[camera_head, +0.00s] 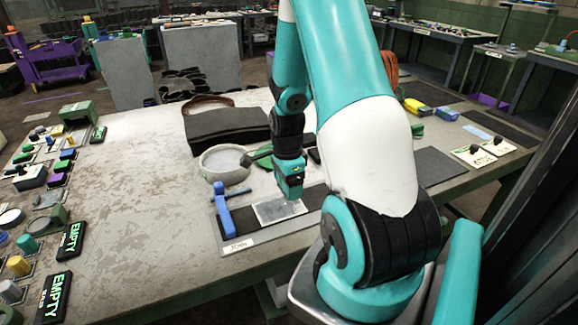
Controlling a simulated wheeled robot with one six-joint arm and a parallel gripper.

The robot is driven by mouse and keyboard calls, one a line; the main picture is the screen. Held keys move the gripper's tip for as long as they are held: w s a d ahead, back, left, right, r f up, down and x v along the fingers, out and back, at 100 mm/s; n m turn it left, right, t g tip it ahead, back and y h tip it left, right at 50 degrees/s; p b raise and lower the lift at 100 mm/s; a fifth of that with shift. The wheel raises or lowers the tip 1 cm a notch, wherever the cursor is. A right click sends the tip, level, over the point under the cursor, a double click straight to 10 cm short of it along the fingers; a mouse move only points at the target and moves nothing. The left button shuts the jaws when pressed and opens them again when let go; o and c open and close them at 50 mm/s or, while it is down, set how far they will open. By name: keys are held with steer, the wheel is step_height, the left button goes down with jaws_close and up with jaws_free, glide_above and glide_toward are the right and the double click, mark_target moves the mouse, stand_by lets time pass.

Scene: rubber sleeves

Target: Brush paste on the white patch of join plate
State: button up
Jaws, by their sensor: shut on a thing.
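The join plate (238,223) is a dark flat board with a JOIN label at its front left. Its white patch (279,210) is a pale, greyish rectangle on the board. My gripper (290,194) points down just over the back right of the patch. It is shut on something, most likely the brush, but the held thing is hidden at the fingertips. I cannot tell whether it touches the patch. A round grey pot (222,172) stands behind the board. A dark green bar with a dark end (262,153) lies behind my wrist, partly hidden.
A blue upright tool (223,207) stands at the board's left side. A dark bag (228,126) lies behind the pot. Small coloured parts and EMPTY signs (71,241) line the table's left side. The table between them and the board is clear.

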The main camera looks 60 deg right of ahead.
steer(key=shift+r+p, duration=1.6)
steer(key=shift+r, duration=0.5)
steer(key=shift+f, duration=0.1)
